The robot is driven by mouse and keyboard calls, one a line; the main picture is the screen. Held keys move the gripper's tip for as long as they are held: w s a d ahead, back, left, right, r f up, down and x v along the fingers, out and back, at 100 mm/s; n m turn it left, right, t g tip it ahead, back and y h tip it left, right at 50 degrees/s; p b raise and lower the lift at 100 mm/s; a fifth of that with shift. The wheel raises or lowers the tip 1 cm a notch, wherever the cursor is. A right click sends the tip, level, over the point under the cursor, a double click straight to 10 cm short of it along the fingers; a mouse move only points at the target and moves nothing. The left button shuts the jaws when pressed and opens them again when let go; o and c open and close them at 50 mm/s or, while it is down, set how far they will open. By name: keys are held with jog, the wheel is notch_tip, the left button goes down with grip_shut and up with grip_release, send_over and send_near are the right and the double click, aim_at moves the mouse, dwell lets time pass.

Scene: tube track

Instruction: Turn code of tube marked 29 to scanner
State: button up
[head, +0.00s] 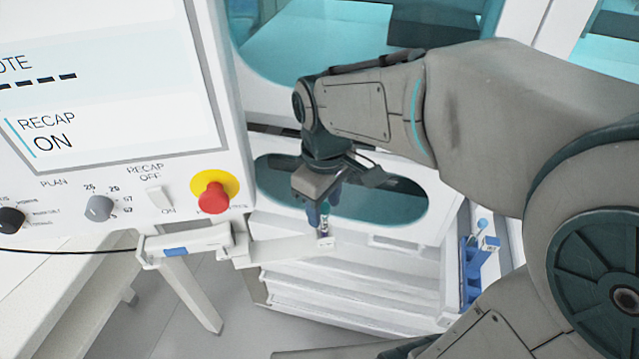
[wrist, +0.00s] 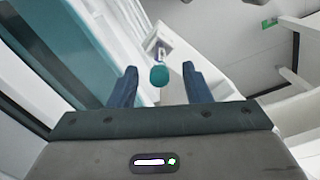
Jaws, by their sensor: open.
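My gripper (head: 322,213) is open and points down over a white track arm. In the wrist view, its two blue fingers (wrist: 159,84) stand apart, with a teal cap (wrist: 158,76) between them in the picture. I cannot tell whether either finger touches it. In the head view a small tube (head: 324,229) shows just below the fingers, upright at the end of the white track (head: 285,250). Its number and code are too small to read. A small white block (wrist: 158,43) lies beyond the cap; I cannot tell whether it is the scanner.
A control panel (head: 110,120) reads RECAP ON; it has knobs and a red button (head: 214,198). A blue holder (head: 470,272) stands at the right. White machine walls (head: 410,180) with teal windows rise behind my gripper. Open floor (head: 150,320) shows at lower left.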

aim_at(324, 219)
notch_tip(324, 219, down, 5)
jog(key=shift+r, duration=0.1)
dwell(0.3)
grip_shut()
jog(key=c, duration=0.8)
grip_release()
jog(key=shift+c, duration=0.2)
jog(key=shift+r, duration=0.25)
